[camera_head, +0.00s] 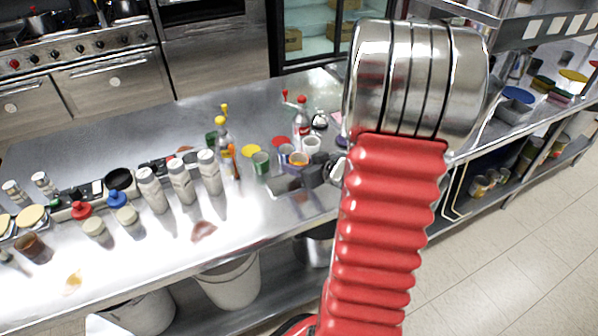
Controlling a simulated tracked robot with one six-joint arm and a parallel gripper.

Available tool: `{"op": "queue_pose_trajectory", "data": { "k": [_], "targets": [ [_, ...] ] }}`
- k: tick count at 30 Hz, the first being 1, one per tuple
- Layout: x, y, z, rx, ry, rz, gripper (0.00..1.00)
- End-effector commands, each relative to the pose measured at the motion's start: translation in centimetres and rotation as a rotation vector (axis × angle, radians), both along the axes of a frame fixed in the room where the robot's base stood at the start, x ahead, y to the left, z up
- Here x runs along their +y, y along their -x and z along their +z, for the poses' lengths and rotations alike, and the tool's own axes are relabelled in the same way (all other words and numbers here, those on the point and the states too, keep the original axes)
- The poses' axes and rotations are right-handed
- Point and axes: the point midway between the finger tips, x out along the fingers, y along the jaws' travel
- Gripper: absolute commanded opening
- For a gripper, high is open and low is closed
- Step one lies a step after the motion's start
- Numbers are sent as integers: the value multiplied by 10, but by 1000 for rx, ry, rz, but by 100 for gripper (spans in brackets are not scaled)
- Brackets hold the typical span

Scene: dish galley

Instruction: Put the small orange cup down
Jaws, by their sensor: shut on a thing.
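The small orange cup (299,160) shows its orange rim near the middle of the view, over the steel counter. My gripper (305,174) shows as dark blocks just below and to the right of the cup, partly hidden behind my red arm. It is shut on the cup, though the contact itself is hard to make out. The cup looks upright. I cannot tell whether its base touches the counter.
The steel counter (125,158) is crowded around the cup: a green cup (261,163), a white cup (312,145), a red-topped bottle (301,122) and white shakers (209,173). Its back left is clear. White buckets (230,283) stand below.

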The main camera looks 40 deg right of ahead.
Motion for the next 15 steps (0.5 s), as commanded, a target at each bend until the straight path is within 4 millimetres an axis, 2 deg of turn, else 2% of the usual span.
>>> {"op": "queue_pose_trajectory", "data": {
  "k": [7,15],
  "targets": [
    [0,0,-26,2,-3,-1,15],
    [0,0,-30,0,0,-1,15]
  ]
}}
